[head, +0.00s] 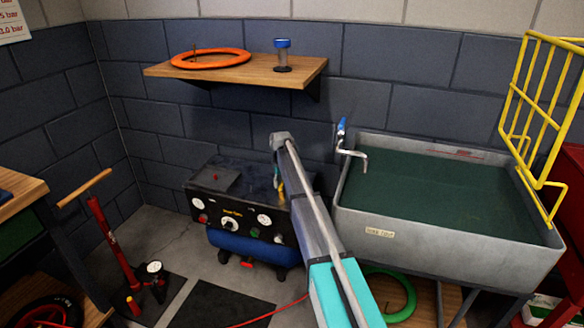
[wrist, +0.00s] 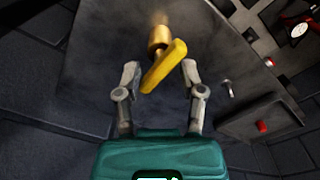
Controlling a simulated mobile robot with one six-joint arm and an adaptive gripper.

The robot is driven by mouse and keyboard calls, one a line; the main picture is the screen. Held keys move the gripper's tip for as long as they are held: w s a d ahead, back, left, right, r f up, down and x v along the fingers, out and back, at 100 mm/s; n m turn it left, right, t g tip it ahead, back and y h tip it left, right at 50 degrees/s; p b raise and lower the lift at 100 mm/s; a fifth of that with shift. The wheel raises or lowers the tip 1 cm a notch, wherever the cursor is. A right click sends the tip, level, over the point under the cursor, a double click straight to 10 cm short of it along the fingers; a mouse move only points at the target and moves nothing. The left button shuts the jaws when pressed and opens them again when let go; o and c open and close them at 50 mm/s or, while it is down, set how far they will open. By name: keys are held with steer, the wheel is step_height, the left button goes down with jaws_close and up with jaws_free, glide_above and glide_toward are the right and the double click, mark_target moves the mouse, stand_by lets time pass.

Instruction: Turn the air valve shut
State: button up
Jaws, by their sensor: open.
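The air valve shows in the wrist view as a brass stem (wrist: 158,38) with a yellow lever handle (wrist: 164,66). The handle lies slanted across the picture, its lower end towards the left finger. My gripper (wrist: 160,72) is open, with one finger on each side of the handle. I cannot tell whether the left fingertip touches it. In the head view the yellow handle (head: 281,187) shows as a small strip on top of the black compressor (head: 216,206), beside my arm. My arm hides most of the gripper there.
The compressor front carries gauges (head: 264,219) and knobs; a red button (wrist: 262,126) shows in the wrist view. A grey sink (head: 455,247) with a tap (head: 350,153) stands right. A shelf (head: 300,72) hangs above. A red floor pump (head: 103,235) stands left.

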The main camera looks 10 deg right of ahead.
mark_target(282, 184)
steer(key=n, duration=0.9)
steer(key=shift+n, duration=0.4)
steer(key=shift+r+p, duration=0.35)
step_height(282, 184, up, 13)
steer(key=p, duration=1.4)
steer(key=s+r+m+p, duration=0.3)
steer(key=s+r, duration=0.1)
steer(key=s, duration=0.7)
steer(key=s+r+m+p, duration=0.3)
steer(key=s+r+p, duration=0.1)
steer(key=s, duration=0.6)
steer(key=shift+s+a, duration=0.3)
steer(key=shift+s, duration=0.1)
steer(key=shift+f, duration=0.1)
steer(key=s+m, duration=0.5)
steer(key=s, duration=1.5)
steer(key=shift+a+m, duration=0.2)
steer(key=shift+m, duration=0.1)
